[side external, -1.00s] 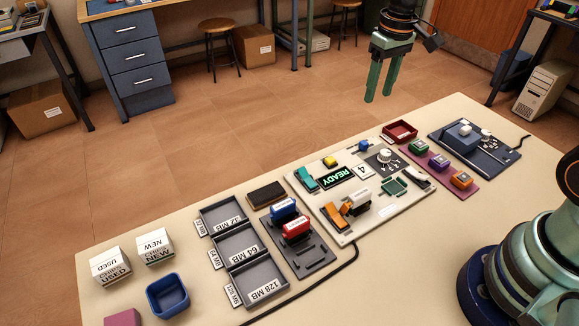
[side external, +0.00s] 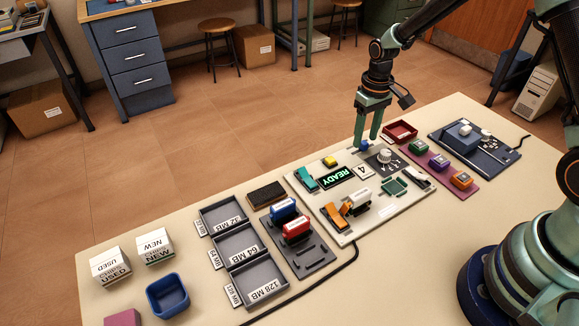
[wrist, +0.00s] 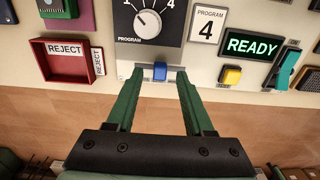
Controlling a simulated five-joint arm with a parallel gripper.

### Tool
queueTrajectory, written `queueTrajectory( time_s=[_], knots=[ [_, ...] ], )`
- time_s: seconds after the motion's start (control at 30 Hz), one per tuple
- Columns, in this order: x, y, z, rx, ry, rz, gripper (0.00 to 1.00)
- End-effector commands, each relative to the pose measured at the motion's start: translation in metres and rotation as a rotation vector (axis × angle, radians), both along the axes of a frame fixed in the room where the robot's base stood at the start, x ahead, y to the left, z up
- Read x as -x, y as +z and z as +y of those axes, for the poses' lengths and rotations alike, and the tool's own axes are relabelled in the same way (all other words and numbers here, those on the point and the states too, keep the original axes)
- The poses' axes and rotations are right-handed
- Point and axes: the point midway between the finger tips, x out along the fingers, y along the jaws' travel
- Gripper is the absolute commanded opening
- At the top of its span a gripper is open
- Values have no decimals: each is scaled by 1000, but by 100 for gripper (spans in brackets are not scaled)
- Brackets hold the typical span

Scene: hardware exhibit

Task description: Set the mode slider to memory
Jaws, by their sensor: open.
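A small blue slider knob (wrist: 160,71) sits near the middle of a short pale track on the white panel, just beside the black program dial plate (wrist: 148,22). Any labels along the track cannot be read. The knob also shows in the side view (side external: 364,147), partly hidden by a finger. My gripper (side external: 367,139) is open and points down at the panel's far edge. In the wrist view its two green fingertips lie on either side of the blue knob, with gaps. Whether they touch the panel cannot be told.
A lit READY display (wrist: 252,46), a yellow button (wrist: 231,75) and a teal rocker (wrist: 284,69) share the panel. A red reject tray (wrist: 66,66) stands close by. A purple board (side external: 442,167) with several colored blocks lies to the right in the side view.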

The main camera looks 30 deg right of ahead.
Motion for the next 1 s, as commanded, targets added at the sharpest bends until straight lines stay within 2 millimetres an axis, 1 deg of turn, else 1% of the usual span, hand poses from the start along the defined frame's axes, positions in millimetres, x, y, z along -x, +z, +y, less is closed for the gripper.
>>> queueTrajectory(
  time_s=[0.03, 0.13, 0.47, 0.57, 0.6, 0.63, 1.0],
  knots=[
    [0, -6, 0, 0, 0, 2, 52],
    [0, -12, 0, 0, 0, 1, 52],
    [0, -15, 0, 0, 0, -2, 52],
    [0, -15, 0, 0, 0, -1, 18],
    [0, -15, 0, 0, 0, -1, 3],
    [0, -15, 0, 0, 0, -1, 0],
    [0, -14, 0, 0, 0, -1, 0]
  ],
)
